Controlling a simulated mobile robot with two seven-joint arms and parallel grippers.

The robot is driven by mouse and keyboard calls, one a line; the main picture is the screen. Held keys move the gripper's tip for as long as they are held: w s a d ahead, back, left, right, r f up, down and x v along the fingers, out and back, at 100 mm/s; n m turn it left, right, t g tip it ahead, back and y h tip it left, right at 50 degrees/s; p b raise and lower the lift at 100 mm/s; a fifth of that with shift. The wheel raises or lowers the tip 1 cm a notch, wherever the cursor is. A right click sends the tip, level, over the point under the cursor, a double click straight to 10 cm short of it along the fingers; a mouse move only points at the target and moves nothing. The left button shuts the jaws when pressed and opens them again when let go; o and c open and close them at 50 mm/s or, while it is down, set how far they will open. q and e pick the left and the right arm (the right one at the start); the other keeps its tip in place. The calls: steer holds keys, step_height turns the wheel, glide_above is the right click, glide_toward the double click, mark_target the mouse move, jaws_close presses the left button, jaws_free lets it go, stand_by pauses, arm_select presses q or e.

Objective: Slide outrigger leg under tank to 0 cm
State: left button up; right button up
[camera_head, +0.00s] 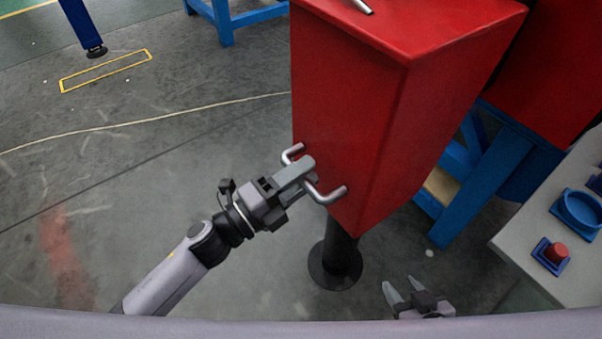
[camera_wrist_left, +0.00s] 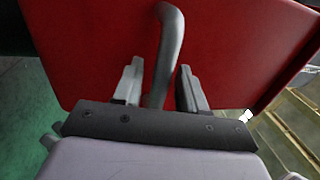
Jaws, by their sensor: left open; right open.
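A red tank-like box (camera_head: 345,110) stands in the middle of the head view. A black leg with a round foot (camera_head: 342,262) shows below it, the foot seemingly on the floor. A bent silver handle (camera_head: 328,194) sticks out of the box's lower side. My left gripper (camera_head: 306,170) is at this handle. In the left wrist view its open fingers (camera_wrist_left: 160,88) stand on either side of the handle bar (camera_wrist_left: 169,50), with gaps visible. My right gripper (camera_head: 403,287) is open and empty, low in the head view, right of the foot.
A blue frame (camera_head: 480,185) stands right of the box. A pale table (camera_head: 545,260) at the right carries a red button (camera_head: 556,252) and a round blue part (camera_head: 580,212). A blue post (camera_head: 82,25) stands far left.

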arm_select(q)
jaws_close()
steer(key=shift+w+d+r, duration=0.1)
steer(key=shift+w+d, duration=0.35)
steer(key=shift+d, duration=0.1)
jaws_free()
steer(key=shift+d, duration=0.1)
steer(key=b+v, duration=0.1)
steer(key=v, duration=0.6)
